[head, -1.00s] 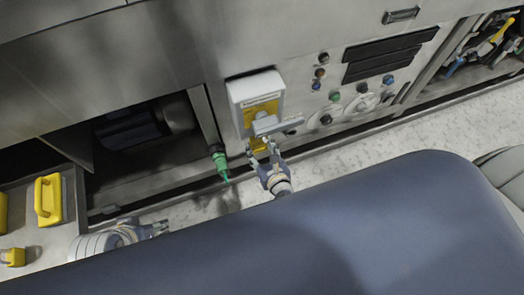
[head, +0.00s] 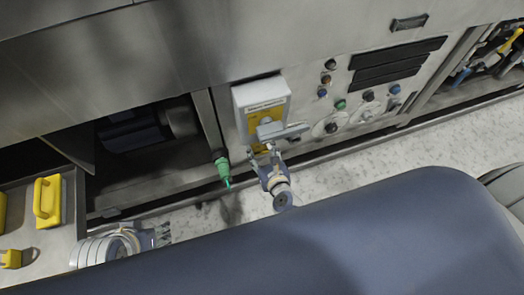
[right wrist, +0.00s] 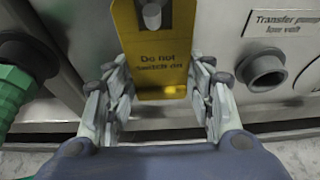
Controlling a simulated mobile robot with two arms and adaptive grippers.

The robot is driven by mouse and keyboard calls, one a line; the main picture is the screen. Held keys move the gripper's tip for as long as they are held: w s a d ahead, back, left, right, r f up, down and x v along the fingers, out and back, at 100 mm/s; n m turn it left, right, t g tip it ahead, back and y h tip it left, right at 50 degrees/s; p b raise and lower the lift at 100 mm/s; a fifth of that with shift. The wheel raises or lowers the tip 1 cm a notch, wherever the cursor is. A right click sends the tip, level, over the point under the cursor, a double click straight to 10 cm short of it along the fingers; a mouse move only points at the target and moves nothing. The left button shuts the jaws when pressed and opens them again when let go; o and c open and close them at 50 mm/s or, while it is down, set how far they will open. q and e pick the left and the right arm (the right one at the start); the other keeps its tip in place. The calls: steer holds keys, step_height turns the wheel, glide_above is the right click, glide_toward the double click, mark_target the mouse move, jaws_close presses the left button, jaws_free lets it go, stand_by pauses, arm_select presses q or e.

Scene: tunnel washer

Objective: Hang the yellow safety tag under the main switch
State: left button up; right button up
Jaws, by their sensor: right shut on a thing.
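The main switch (head: 243,101) is a pale box with a yellow plate and a grey handle (head: 283,131) on the steel front. The yellow safety tag (right wrist: 160,52), marked "Do not switch on", hangs upright in the right wrist view, with a grey peg in front of its upper part. In the head view the tag is mostly hidden below the handle. My right gripper (head: 264,155) is just below the switch, its fingers at the tag's two side edges, shut on it. My left gripper (head: 163,234) is at the lower left, away from the switch; its finger opening is unclear.
A green nozzle (head: 223,170) hangs just left of the switch; it also shows in the right wrist view (right wrist: 14,92). Buttons and round dials (head: 328,127) are to the right. A yellow block with a handle (head: 47,201) stands on the left shelf. Speckled floor lies below.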

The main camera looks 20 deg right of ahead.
steer(key=o, duration=1)
steer(key=v, duration=1.2)
